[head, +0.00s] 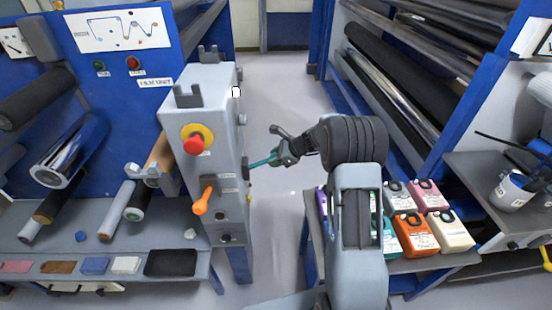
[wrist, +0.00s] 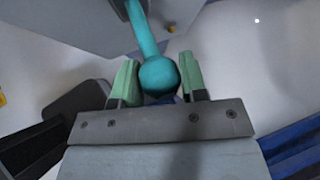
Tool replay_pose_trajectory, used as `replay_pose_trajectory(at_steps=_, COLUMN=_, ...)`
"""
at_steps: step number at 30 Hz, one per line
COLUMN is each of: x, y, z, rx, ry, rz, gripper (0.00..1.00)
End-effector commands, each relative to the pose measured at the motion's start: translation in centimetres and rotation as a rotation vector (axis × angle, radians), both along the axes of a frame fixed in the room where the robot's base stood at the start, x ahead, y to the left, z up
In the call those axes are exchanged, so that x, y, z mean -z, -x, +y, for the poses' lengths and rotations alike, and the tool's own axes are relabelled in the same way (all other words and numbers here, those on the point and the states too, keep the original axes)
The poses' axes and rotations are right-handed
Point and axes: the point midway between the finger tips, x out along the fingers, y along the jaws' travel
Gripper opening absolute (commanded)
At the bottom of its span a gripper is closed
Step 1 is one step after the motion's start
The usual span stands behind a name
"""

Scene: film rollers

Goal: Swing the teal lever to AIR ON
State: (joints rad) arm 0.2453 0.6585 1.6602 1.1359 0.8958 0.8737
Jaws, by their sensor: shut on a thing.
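The teal lever (head: 261,162) sticks out to the right from the side face of the grey control cabinet (head: 228,135). In the wrist view its teal shaft runs up to the cabinet and its round knob (wrist: 159,75) sits between the green fingertips. My gripper (head: 284,153) is at the lever's outer end, to the right of the cabinet. In the wrist view my gripper (wrist: 160,82) is shut on the knob, one finger on each side. The lever's markings cannot be read in either view.
The cabinet's front has a red button (head: 194,142) on yellow and an orange handle (head: 204,197). A side table with several coloured cartridges (head: 416,235) stands at the right. Blue roller racks (head: 410,80) line the right side. Clear floor (head: 280,100) lies behind my gripper.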

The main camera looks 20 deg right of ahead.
Motion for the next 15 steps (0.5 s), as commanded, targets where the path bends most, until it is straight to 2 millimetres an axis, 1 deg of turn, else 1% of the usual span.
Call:
replay_pose_trajectory(at_steps=1, x=-0.35, y=-0.13, z=0.1, rx=0.0, ry=-0.004, rz=-0.006, gripper=0.0)
replay_pose_trajectory(at_steps=8, x=-0.42, y=-0.17, z=0.1, rx=0.0, ry=-0.005, rz=-0.007, gripper=0.0)
replay_pose_trajectory(at_steps=9, x=-0.42, y=-0.17, z=0.1, rx=0.0, ry=-0.005, rz=-0.007, gripper=0.42)
replay_pose_trajectory(at_steps=15, x=-0.28, y=-0.11, z=0.06, rx=0.001, ry=-0.004, rz=-0.005, gripper=0.61)
